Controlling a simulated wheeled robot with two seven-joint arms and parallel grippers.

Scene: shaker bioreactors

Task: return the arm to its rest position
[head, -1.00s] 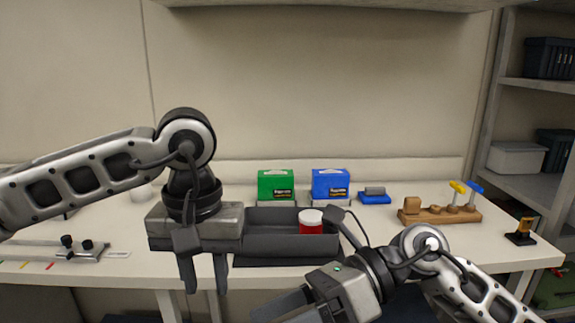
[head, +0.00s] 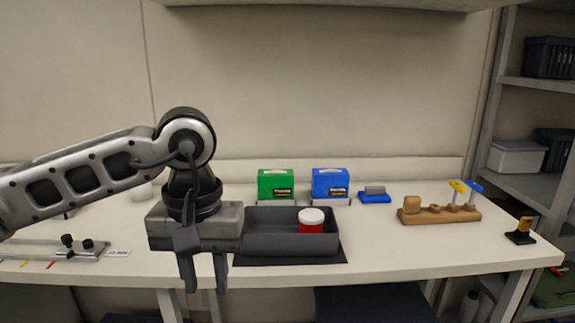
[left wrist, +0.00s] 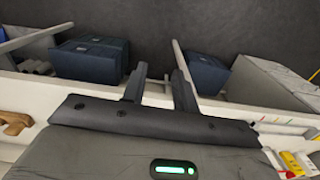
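My left gripper (head: 203,275) hangs pointing down in front of the bench edge, left of the dark grey tray. Its two fingers are apart with nothing between them. In the left wrist view the same gripper (left wrist: 160,85) shows its fingers spread over the floor beyond the bench edge. My right arm and gripper are out of the head view. A red jar with a white lid (head: 311,221) stands in the dark grey tray (head: 290,246) on the bench.
On the white bench (head: 400,252) stand a green box (head: 276,184), a blue box (head: 330,184), a small blue block (head: 374,196), a wooden holder (head: 440,214) with tools and a black-orange item (head: 521,232). A metal rail device (head: 70,250) lies at left. Shelves stand at right.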

